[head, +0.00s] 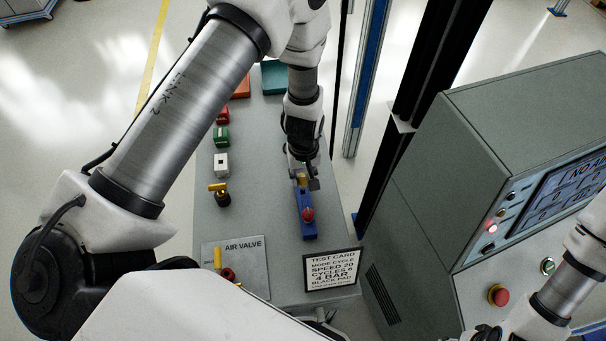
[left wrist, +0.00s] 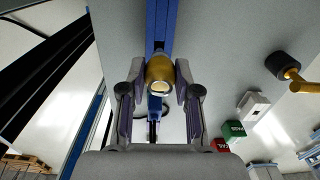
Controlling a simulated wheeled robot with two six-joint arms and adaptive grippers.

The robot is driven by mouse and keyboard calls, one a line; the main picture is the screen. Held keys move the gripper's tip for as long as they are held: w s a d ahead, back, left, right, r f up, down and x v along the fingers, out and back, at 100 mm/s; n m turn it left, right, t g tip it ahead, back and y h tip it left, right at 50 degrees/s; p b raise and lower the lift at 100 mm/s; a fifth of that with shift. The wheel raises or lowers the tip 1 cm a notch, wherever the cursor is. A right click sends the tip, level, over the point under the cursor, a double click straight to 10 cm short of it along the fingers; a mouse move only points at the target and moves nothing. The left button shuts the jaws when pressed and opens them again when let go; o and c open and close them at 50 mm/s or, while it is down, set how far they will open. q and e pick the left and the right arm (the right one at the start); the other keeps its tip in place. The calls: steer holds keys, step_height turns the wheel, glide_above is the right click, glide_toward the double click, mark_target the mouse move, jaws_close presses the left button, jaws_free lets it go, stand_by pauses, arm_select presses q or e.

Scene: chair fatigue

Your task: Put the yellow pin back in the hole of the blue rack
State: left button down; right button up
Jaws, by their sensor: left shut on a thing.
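The blue rack (head: 308,230) lies lengthwise on the grey bench top, with a red piece (head: 308,214) standing in its near part. My left gripper (head: 305,182) is over the far part of the rack, shut on the yellow pin (head: 302,178). In the left wrist view the yellow pin (left wrist: 160,72) sits between both fingertips, its round end facing the camera. The blue rack (left wrist: 160,22) shows beyond it. The hole under the pin is hidden, and I cannot tell whether the pin is above it or partly in it.
A black knob with a yellow handle (head: 221,194), a white block (head: 221,165) and green and red blocks stand left of the rack. An air valve panel (head: 245,275) and test card (head: 332,270) are in front. A grey cabinet (head: 480,150) stands right.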

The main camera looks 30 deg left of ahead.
mark_target(303, 183)
arm_select(q)
steer(key=shift+f+b, duration=1.2)
steer(key=shift+f, duration=0.6)
steer(key=c, duration=0.7)
jaws_free()
steer(key=shift+c, duration=0.2)
steer(key=shift+r, duration=0.1)
step_height(303, 183, up, 12)
steer(key=shift+w+f, duration=0.1)
